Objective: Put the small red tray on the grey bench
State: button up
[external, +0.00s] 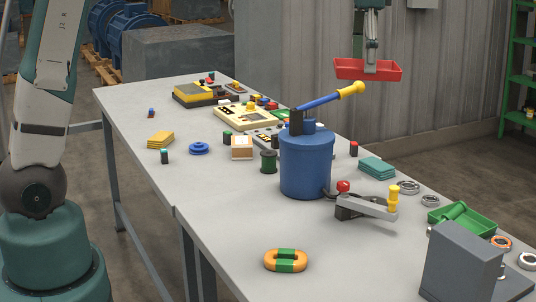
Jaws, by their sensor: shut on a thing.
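The small red tray (350,68) is in the upper right of the external view, held in the air above the far side of the grey bench (225,238). My gripper (370,68) points down and is shut on the red tray. The tray looks roughly level, and I see nothing in it from this angle. The fingertips are partly hidden by the tray's near wall. The grey bench runs from the back left to the front right and bears many items.
A blue cylinder (305,165) with a raised yellow-tipped lever (350,90) stands mid-bench, below the tray. A crank device (365,207), green tray (470,218) and grey block (462,262) crowd the right. An orange-green ring (285,261) lies in front. The bench's left front is clear.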

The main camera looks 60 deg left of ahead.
jog(key=w+d+m, duration=0.2)
jog(key=d+m, duration=1)
jog(key=d, duration=1.5)
notch_tip(320, 180, down, 26)
jog(key=shift+s+a+f, duration=0.15)
jog(key=shift+s+a, duration=0.05)
jog(key=shift+a, duration=0.15)
jog(key=shift+f, duration=3.1)
jog(key=shift+f, duration=0.1)
jog(key=shift+f, duration=1.75)
jog(key=shift+f, duration=0.15)
